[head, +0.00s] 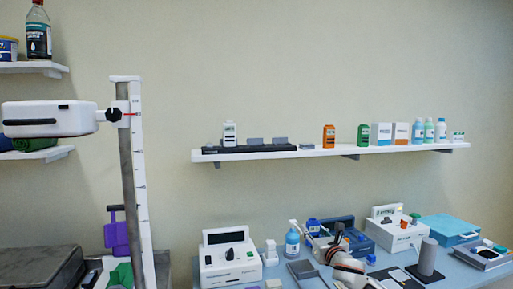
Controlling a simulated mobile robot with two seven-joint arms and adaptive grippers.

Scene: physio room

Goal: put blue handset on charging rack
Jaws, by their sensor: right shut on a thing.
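The charging rack (270,149) is a long black strip on the left part of the wall shelf. A white handset (229,135) stands upright at its left end, and two grey upright plates rise from it further right. The rack is above and to the left of this gripper. My left gripper is not in view.
White devices (230,262), a blue bottle (292,240) and a blue case (450,229) crowd the table. A tall post (138,180) stands left.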

